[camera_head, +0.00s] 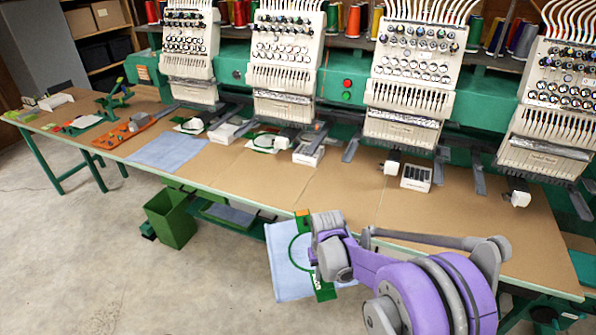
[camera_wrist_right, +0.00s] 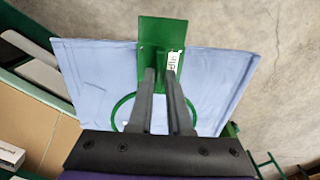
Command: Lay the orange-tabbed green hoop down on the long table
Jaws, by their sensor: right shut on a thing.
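The green hoop (camera_head: 292,248) carries a light blue cloth and has a small orange tab (camera_head: 303,217) at its end toward the table. My right gripper (camera_wrist_right: 161,76) is shut on the hoop's green bracket (camera_wrist_right: 162,33), which bears a white label. In the head view, the hoop and cloth are just off the front edge of the long table (camera_head: 345,200), over the floor side. My right arm hides part of the hoop and the fingertips there. In the wrist view, the fingers cover part of the hoop's ring (camera_wrist_right: 122,108). My left gripper is not in view.
Several embroidery heads (camera_head: 410,75) stand along the table's back. A blue cloth (camera_head: 167,151), an orange tray (camera_head: 125,133) and small white boxes (camera_head: 416,177) lie on the table. The front middle is bare. A green bin (camera_head: 170,220) stands below.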

